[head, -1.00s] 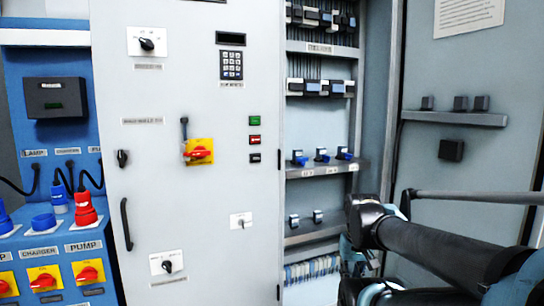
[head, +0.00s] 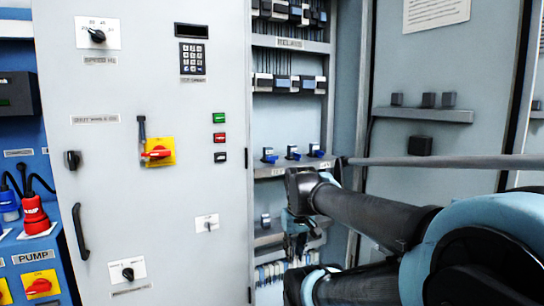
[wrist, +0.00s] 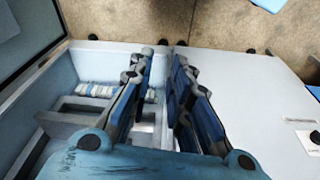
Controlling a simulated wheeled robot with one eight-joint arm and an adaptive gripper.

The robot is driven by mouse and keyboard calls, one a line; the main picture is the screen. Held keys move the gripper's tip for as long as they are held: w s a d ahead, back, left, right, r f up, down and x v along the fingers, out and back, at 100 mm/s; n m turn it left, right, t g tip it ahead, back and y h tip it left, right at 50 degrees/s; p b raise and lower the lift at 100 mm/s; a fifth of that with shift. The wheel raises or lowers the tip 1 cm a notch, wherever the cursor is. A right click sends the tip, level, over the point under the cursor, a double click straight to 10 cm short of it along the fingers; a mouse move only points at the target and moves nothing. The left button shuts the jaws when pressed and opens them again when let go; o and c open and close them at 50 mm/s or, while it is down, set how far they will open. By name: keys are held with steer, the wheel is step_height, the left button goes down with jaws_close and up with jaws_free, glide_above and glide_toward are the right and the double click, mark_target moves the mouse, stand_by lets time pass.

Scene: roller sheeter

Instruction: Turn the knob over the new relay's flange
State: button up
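The open cabinet bay holds a shelf with three small relays with blue parts: the left relay (head: 269,156), the middle relay (head: 293,152) and the right relay (head: 316,150). Another small relay (head: 265,220) stands on the lower shelf. I cannot tell which one is the new relay, and no flange or flange knob can be made out at this size. My gripper (head: 297,240) hangs in front of the lower shelf and covers part of it. In the wrist view my gripper (wrist: 163,85) points down with a gap between its fingers and nothing held.
The cabinet's grey front (head: 160,200) lies left of the bay, with a red and yellow switch (head: 158,151) and a handle (head: 80,231). The opened door (head: 450,65) at the right carries a ledge (head: 425,115) with three dark blocks. Floor (wrist: 225,25) shows in the wrist view.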

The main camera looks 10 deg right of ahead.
steer(key=w+r+n, duration=0.5)
steer(key=w+r, duration=0.5)
steer(key=r, duration=0.4)
step_height(320, 180, up, 25)
steer(key=n+g, duration=0.2)
steer(key=n, duration=1.3)
glide_above(272, 152)
steer(key=s, duration=0.3)
steer(key=f, duration=1.6)
steer(key=shift+s+a+f, duration=0.15)
steer(key=shift+s+f, duration=0.05)
steer(key=shift+f, duration=0.05)
jaws_close()
